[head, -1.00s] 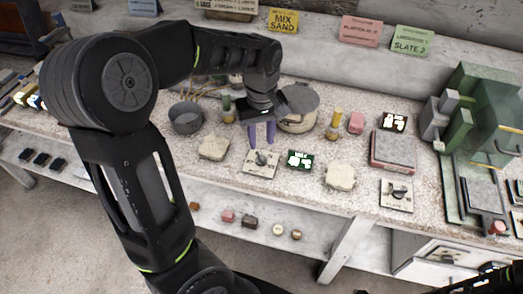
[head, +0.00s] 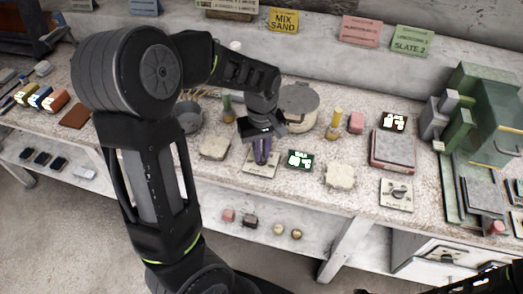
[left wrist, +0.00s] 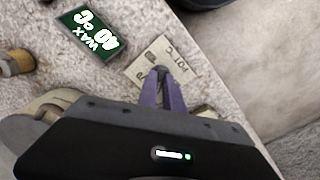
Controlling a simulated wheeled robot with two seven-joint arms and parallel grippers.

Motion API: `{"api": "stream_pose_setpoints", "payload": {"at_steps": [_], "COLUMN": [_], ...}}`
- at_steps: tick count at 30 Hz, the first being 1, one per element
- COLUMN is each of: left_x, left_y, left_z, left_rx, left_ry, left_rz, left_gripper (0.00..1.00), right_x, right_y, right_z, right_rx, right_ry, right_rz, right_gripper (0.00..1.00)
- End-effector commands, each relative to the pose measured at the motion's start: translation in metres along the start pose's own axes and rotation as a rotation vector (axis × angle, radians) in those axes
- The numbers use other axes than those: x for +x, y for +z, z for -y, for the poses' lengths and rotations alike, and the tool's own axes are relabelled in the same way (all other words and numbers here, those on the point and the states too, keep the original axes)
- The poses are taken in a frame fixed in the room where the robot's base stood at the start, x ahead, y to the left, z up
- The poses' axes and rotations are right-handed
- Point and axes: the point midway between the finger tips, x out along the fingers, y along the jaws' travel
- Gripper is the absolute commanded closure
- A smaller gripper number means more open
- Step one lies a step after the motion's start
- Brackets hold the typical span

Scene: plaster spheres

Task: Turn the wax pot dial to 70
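The wax pot dial is a pale plate (head: 263,172) on the stone bench, with a small knob that my fingers mostly hide. In the left wrist view the plate (left wrist: 183,61) carries lettering that includes "POT". My left gripper (head: 262,150) points down over the plate, its purple fingers close together. In the left wrist view the left gripper's fingertips (left wrist: 162,76) close around the dark knob (left wrist: 159,70). The green display (head: 300,160) is right of the dial; in the left wrist view the display (left wrist: 93,35) reads "WAX 40 °C".
A round lidded pot (head: 299,104) stands behind the dial. Pale blocks (head: 215,148) and (head: 340,176) lie to either side. A second dial plate (head: 397,194) sits farther right, in front of a pinkish slab (head: 392,153). Green machinery (head: 480,120) stands at right.

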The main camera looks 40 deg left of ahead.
Motion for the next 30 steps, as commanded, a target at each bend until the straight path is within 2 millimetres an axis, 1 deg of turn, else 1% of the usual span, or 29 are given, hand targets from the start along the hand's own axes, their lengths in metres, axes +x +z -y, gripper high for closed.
{"api": "stream_pose_setpoints", "payload": {"at_steps": [1, 3, 20, 26, 30], "left_x": [-0.0001, -0.0002, -0.0003, -0.0002, -0.0002], "left_y": [0.0000, -0.0001, -0.0002, -0.0003, -0.0003], "left_z": [-0.0001, -0.0001, -0.0001, -0.0002, -0.0004], "left_rx": [0.000, 0.000, 0.006, 0.046, 0.107], "left_ry": [0.000, 0.000, 0.000, 0.001, 0.001], "left_rz": [0.000, 0.000, 0.000, -0.001, -0.001], "left_gripper": [0.94, 1.00, 1.00, 1.00, 1.00], "right_x": [0.0000, 0.0000, 0.0000, 0.0007, 0.0015], "right_y": [0.0000, 0.0000, -0.0001, -0.0001, -0.0002], "right_z": [0.0000, 0.0000, 0.0000, -0.0002, -0.0005], "right_rx": [0.000, 0.000, 0.000, 0.000, 0.000], "right_ry": [0.000, 0.000, 0.000, 0.000, 0.000], "right_rz": [0.000, 0.000, 0.000, 0.000, 0.000], "right_gripper": [0.64, 0.64, 0.64, 0.64, 0.64]}}
